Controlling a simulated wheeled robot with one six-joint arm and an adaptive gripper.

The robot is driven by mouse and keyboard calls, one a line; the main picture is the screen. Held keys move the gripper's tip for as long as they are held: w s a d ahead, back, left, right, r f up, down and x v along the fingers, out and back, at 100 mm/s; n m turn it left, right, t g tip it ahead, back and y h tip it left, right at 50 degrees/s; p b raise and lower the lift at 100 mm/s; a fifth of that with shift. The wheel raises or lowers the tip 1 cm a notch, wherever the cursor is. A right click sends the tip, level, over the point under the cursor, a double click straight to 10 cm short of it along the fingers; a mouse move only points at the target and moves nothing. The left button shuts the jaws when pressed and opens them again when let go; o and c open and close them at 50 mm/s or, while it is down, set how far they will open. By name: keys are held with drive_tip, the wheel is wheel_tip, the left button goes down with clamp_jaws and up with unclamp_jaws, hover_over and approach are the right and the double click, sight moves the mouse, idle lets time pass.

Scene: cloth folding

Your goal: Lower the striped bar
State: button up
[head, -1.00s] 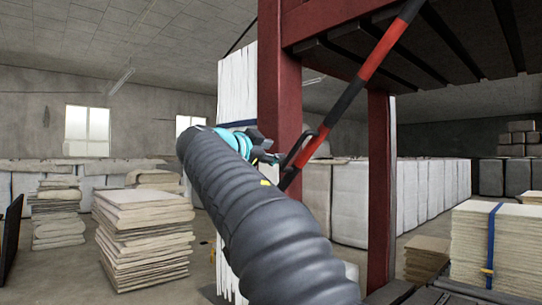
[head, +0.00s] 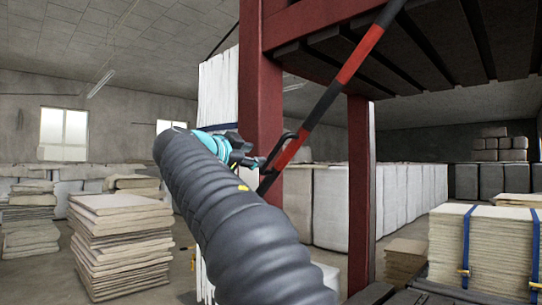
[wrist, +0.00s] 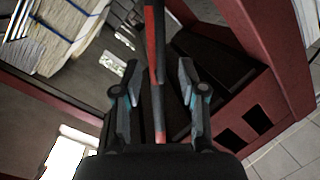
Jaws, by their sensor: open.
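The striped bar (head: 325,100) is red and black. In the head view it slants from the upper right, under the raised deck, down to the left beside a red post. A dark curved piece, like a handle, shows beside its lower part. My gripper (head: 262,163) is close to the bar's lower part, partly hidden by my arm. In the wrist view, the striped bar (wrist: 152,45) runs upright in the picture between the two spread fingers of my gripper (wrist: 158,85). The fingers are open, with a gap visible on each side of the bar.
A red post (head: 260,90) and a second red post (head: 361,190) support a dark slatted deck (head: 420,50) overhead. A stack of pale sheets (head: 128,245) stands at left, and a strapped stack (head: 490,250) at right. Open floor lies left of my arm.

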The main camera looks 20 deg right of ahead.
sight(271, 156)
drive_tip(key=p+x, duration=0.2)
drive_tip(key=x, duration=0.8)
drive_tip(key=shift+w+d+p, duration=0.1)
drive_tip(key=shift+p, duration=0.2)
clamp_jaws()
